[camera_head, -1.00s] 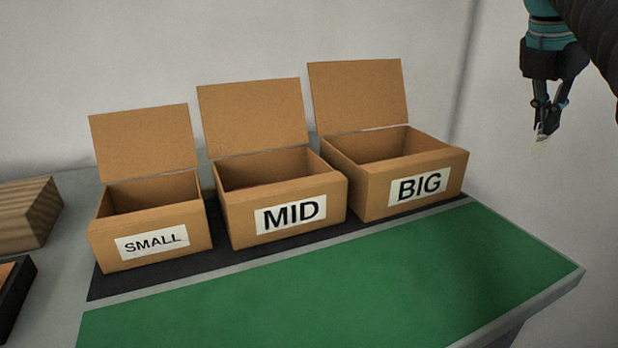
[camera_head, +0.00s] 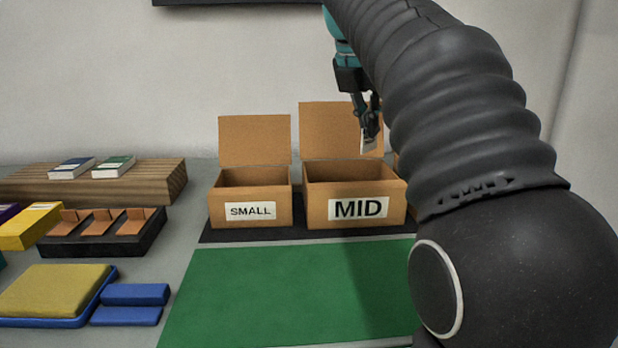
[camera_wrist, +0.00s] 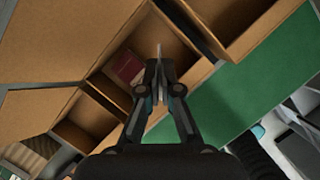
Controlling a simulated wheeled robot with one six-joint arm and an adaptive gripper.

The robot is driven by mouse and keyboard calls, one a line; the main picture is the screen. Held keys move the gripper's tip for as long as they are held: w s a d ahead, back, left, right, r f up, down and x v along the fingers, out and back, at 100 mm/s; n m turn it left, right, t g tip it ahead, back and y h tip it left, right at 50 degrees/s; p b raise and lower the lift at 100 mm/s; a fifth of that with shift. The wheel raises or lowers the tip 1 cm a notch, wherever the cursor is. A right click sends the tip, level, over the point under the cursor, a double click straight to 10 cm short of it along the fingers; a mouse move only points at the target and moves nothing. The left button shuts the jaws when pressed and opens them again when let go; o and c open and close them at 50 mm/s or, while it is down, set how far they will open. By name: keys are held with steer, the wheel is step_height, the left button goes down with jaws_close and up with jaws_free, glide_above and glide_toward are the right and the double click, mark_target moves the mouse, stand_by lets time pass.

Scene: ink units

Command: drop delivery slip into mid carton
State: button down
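My gripper (camera_head: 367,132) is shut on the delivery slip (camera_head: 369,147), a small pale sheet hanging below the fingertips. They are above the open mid carton (camera_head: 318,211), in front of its raised lid. The carton is brown with a "MID" label. In the wrist view, the slip (camera_wrist: 158,50) shows nearly edge-on between the fingers of my gripper (camera_wrist: 158,64), over the mid carton's opening. A dark red flat item (camera_wrist: 124,66) lies inside that carton.
The open small carton (camera_head: 223,207) stands left of mid. My arm hides most of the big carton; the wrist view shows part of it (camera_wrist: 228,40). A green mat (camera_head: 270,295) lies in front. A wooden block (camera_head: 160,181), black tray (camera_head: 148,238) and blue pieces (camera_head: 135,294) are left.

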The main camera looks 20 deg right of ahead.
steer(key=shift+w+a+f+b, duration=0.15)
steer(key=shift+a+f+b, duration=0.05)
steer(key=shift+f, duration=0.7)
steer(key=shift+w+a+f+b, duration=0.2)
steer(key=shift+a+f, duration=0.05)
steer(key=shift+f, duration=0.6)
steer(key=shift+w+a+f+b, duration=0.15)
steer(key=shift+a+f+b, duration=0.05)
steer(key=shift+f, duration=0.7)
steer(key=c, duration=1.2)
jaws_free()
steer(key=shift+c, duration=0.2)
steer(key=v, duration=1.2)
